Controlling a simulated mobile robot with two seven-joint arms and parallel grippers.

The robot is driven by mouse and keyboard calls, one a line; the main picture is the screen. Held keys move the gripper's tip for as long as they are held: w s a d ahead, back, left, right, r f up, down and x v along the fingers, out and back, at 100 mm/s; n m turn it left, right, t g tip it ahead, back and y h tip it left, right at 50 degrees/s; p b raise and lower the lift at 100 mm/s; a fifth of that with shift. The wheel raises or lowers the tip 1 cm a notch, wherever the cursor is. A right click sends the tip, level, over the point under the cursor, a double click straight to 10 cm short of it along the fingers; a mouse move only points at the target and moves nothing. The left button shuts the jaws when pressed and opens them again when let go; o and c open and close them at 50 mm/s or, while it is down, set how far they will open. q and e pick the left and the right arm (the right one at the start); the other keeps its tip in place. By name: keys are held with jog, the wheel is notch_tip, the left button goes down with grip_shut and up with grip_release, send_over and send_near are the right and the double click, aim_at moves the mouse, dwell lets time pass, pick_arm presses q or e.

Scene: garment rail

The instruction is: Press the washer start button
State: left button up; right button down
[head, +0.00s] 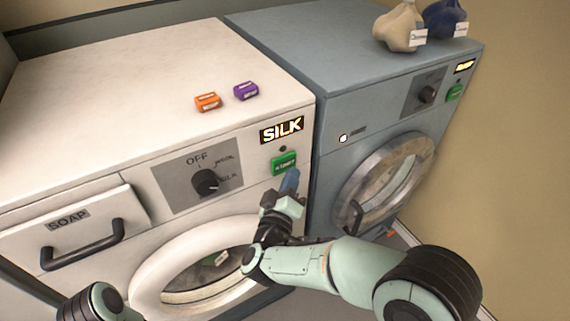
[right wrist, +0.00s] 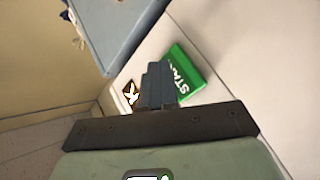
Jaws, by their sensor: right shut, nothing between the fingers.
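The white washer (head: 120,75) stands at the left with a lit SILK sign (head: 282,130). Its green start button (head: 284,161) is at the right of the front panel, and it also shows in the right wrist view (right wrist: 190,68). My right gripper (head: 291,178) is shut and empty, its tips just below the button in the head view. In the right wrist view the fingers (right wrist: 158,82) overlap the button's edge; I cannot tell whether they touch it. The dial (head: 206,182) points toward SILK. My left gripper is out of view.
A soap drawer (head: 70,230) with a black handle and a round door (head: 165,265) are on the washer's front. An orange box (head: 207,102) and a purple box (head: 246,91) lie on top. A blue-grey dryer (head: 300,60) stands to the right, carrying two bags (head: 398,28).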

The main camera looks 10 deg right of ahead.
jog(key=shift+w, duration=0.1)
dwell(0.8)
jog(key=shift+w+a+p, duration=0.15)
jog(key=shift+w+p, duration=0.2)
